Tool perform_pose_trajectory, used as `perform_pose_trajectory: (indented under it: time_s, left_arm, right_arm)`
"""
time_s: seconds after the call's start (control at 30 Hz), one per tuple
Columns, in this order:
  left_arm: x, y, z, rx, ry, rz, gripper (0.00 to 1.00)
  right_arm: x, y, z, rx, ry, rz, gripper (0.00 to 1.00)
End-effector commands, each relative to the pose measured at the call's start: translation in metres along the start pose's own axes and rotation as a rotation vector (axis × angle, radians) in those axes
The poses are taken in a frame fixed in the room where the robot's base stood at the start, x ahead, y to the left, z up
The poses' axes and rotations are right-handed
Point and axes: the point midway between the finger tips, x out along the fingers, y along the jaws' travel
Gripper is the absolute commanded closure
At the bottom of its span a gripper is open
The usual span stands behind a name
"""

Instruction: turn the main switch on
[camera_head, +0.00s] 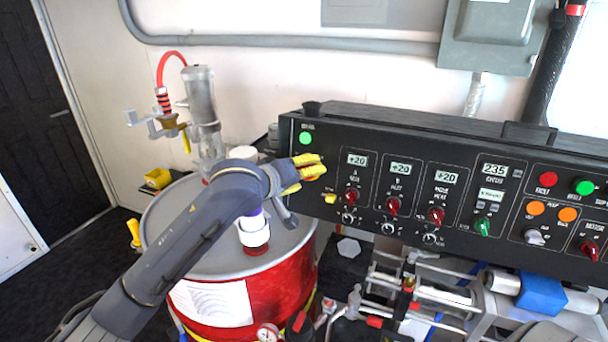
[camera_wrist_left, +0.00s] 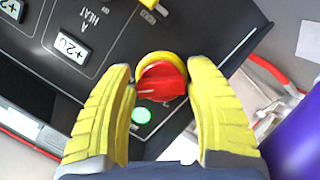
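The main switch, a red knob on a yellow round base, shows in the left wrist view (camera_wrist_left: 163,82) at the edge of the black control panel. In the head view it is mostly hidden behind my left gripper (camera_head: 312,172). The yellow fingers of that gripper (camera_wrist_left: 160,72) are apart, one on each side of the knob. The gaps are narrow, and I cannot tell whether a finger touches it. A lit green lamp (camera_wrist_left: 142,115) is close to the switch and also shows in the head view (camera_head: 306,138). My right gripper is not in view.
The panel (camera_head: 400,150) carries displays and several red knobs to the right. Pipes and fittings (camera_head: 400,300) lie below the panel.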

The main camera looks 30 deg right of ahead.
Motion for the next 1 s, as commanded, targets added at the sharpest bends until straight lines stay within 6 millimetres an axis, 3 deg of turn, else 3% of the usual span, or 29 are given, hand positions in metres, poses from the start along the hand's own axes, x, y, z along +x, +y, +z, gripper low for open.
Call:
perform_pose_trajectory:
  time_s: [0.13, 0.47, 0.67, 1.0]
  left_arm:
    - [0.000, 0.000, 0.000, -0.001, -0.001, 0.000, 0.29]
    - [-0.004, -0.001, 0.000, -0.001, -0.001, 0.000, 0.29]
    - [-0.029, 0.000, 0.000, 0.000, 0.000, 0.002, 0.29]
    - [-0.087, 0.000, 0.000, 0.001, 0.000, 0.001, 0.29]
  right_arm:
    - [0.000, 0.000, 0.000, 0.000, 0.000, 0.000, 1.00]
    - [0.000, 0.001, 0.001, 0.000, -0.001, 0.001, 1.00]
    - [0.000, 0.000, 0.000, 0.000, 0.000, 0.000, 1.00]
    - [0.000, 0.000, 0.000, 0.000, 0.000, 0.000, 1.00]
